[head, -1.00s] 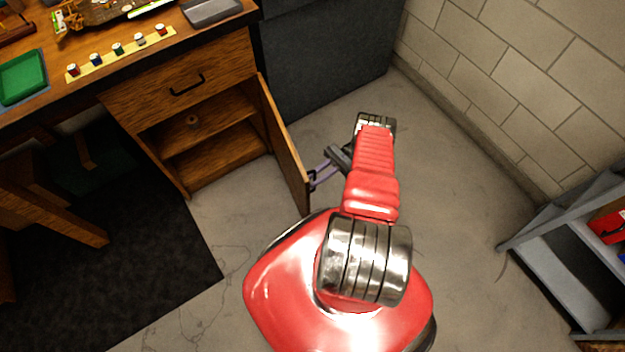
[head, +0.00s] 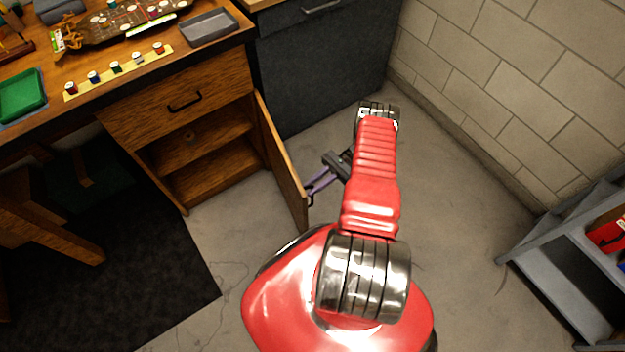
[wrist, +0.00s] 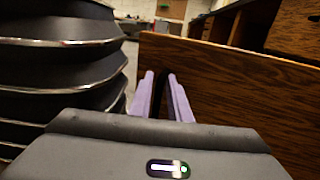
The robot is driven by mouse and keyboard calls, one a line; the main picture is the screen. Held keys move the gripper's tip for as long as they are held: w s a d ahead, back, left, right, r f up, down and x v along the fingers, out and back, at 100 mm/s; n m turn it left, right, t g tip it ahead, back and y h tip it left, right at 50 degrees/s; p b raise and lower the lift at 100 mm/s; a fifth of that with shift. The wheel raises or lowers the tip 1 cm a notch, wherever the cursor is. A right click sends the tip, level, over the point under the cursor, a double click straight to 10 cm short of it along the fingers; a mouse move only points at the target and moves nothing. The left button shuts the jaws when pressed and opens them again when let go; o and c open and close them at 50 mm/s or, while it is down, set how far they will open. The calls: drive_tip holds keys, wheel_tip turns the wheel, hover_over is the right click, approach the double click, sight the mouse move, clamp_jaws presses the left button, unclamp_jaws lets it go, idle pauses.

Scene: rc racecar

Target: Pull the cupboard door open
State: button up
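The wooden cupboard door (head: 278,160) stands swung open from the cupboard (head: 215,170), and shelves inside show. My gripper (head: 312,189) is on the outer side of the door, near its free edge. Its purple fingers reach the dark door handle (head: 311,199). In the wrist view, the fingers (wrist: 161,76) are close together with a dark strip between them, which looks like the handle. They appear shut on it, though the contact itself is partly hidden. The door's brown face (wrist: 240,95) fills the right of that view.
A drawer with a black handle (head: 185,101) sits above the cupboard opening. A dark cabinet (head: 325,70) stands behind the door. A grey shelf unit (head: 570,260) is at the right, by the block wall (head: 500,90). Bare floor lies around my arm.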

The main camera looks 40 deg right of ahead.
drive_tip(key=shift+r, duration=2.15)
drive_tip(key=shift+c, duration=0.3)
